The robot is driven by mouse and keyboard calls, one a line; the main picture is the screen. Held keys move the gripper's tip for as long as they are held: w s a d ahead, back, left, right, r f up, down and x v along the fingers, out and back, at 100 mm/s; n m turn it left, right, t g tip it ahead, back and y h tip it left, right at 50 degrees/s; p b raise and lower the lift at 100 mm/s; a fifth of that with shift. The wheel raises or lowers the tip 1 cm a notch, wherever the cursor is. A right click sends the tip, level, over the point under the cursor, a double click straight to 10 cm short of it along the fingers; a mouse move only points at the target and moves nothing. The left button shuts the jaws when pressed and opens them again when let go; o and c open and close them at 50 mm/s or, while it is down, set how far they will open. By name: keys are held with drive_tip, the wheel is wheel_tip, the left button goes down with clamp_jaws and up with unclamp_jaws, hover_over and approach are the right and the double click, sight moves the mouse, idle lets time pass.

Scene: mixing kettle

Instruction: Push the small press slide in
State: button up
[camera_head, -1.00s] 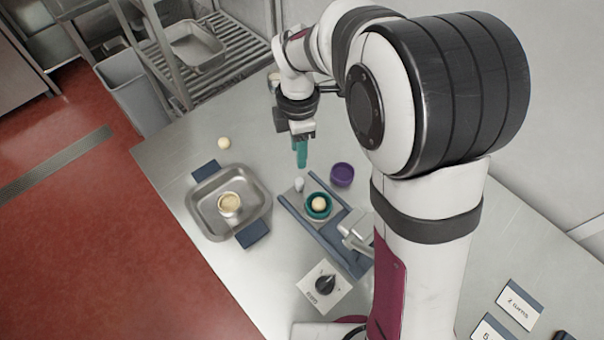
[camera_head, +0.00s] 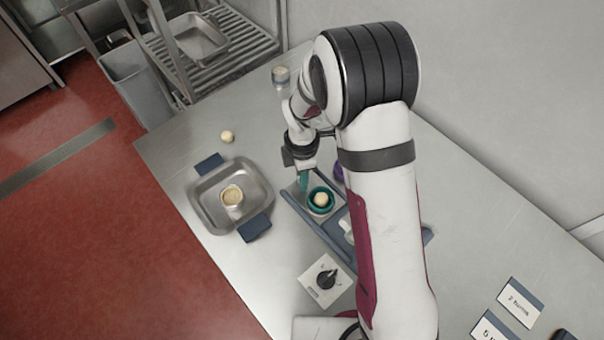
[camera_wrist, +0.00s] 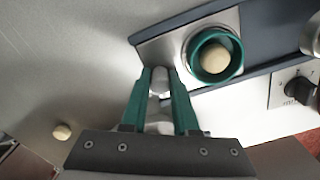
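The small press slide is a metal plate (camera_head: 326,208) on blue rails (camera_head: 325,235). It bears a teal ring cup (camera_head: 311,203) with a pale dough ball (camera_head: 320,199) in it; the cup also shows in the wrist view (camera_wrist: 194,58). My gripper (camera_head: 303,184) points down at the plate's left end, beside the cup. In the wrist view its two teal fingers (camera_wrist: 160,82) stand apart, with the slide's grey knob (camera_wrist: 160,76) between them. I cannot tell whether they press on it. My arm hides the rear part of the press.
A loose dough ball (camera_head: 227,136) lies behind the tray. A dial on a white plate (camera_head: 327,281) is in front.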

clamp_jaws()
idle(1.1)
